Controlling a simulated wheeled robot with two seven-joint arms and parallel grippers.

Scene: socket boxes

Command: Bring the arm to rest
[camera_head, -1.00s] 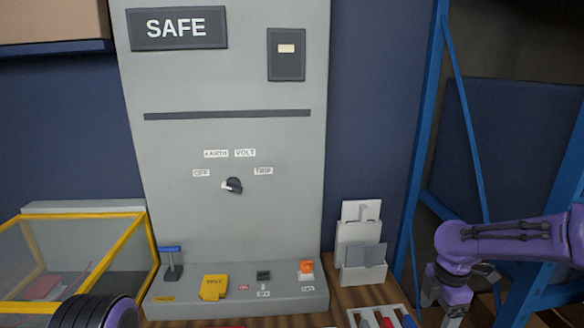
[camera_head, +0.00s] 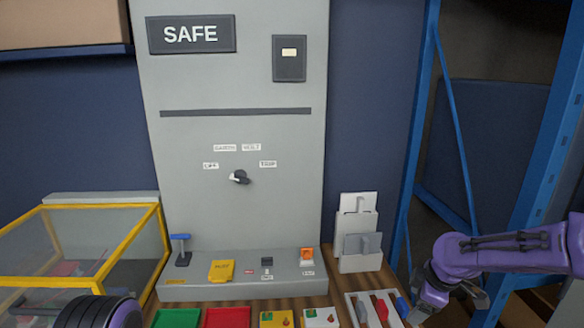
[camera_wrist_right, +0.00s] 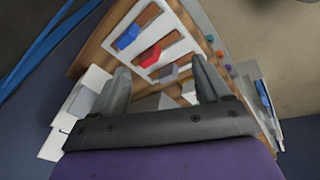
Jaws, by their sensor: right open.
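My right arm comes in from the right in the head view, with a purple forearm and a grey gripper (camera_head: 428,302) hanging low at the right end of the bench. In the right wrist view, the two grey fingers (camera_wrist_right: 163,80) stand apart with nothing held between them. A slotted white tray (camera_wrist_right: 170,35) with a blue piece (camera_wrist_right: 128,37) and a red piece (camera_wrist_right: 150,56) lies beyond the fingertips. A rounded purple and black part of my left arm shows at the lower left of the head view; its gripper is out of view.
A grey panel (camera_head: 230,85) with a SAFE sign and a dark knob (camera_head: 239,177) stands behind the bench. A yellow-framed clear box (camera_head: 98,285) is at left. A white card holder (camera_head: 358,240) and blue rack post (camera_head: 415,140) are near my right arm.

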